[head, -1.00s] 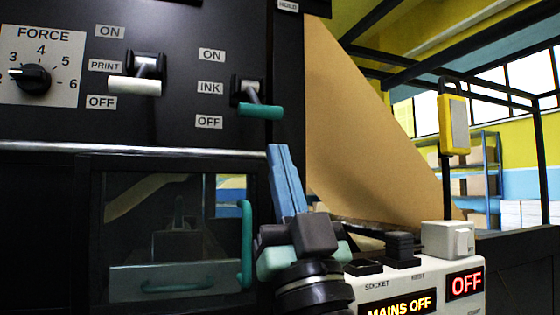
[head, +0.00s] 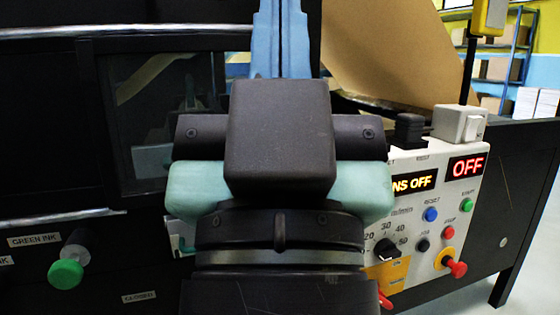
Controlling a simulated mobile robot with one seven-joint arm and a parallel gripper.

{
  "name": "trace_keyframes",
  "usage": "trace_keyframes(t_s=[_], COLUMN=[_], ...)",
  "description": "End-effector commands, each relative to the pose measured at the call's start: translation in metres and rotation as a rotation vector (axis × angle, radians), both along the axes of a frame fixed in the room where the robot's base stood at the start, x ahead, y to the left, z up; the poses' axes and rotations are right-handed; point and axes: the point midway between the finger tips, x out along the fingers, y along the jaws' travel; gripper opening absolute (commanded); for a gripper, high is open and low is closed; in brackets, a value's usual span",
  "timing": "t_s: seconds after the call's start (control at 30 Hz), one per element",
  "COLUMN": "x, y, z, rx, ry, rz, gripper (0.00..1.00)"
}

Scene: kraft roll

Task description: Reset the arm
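My gripper (head: 280,10) stands upright in the middle of the head view, with its two light blue fingers pointing up. The fingers lie side by side with only a thin dark line between them, and nothing shows held. My dark wrist and pale green arm parts fill the centre below it.
The control box shows lit "OFF" (head: 467,168) and partly covered mains (head: 413,183) displays, with a red knob (head: 457,269) in front. A green-ended ink knob (head: 66,272) sticks out at lower left. Brown kraft paper (head: 390,50) slopes behind. Open floor (head: 535,270) lies at right.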

Motion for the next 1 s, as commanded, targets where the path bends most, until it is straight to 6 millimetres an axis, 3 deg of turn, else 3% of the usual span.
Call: trace_keyframes(t_s=[0.03,1.0], x=[0.0,0.0], y=[-0.001,0.001], z=[0.029,0.32], rx=[-0.001,-0.005], ry=[-0.003,-0.004], rz=[-0.001,0.001], gripper=[0.0,0.0])
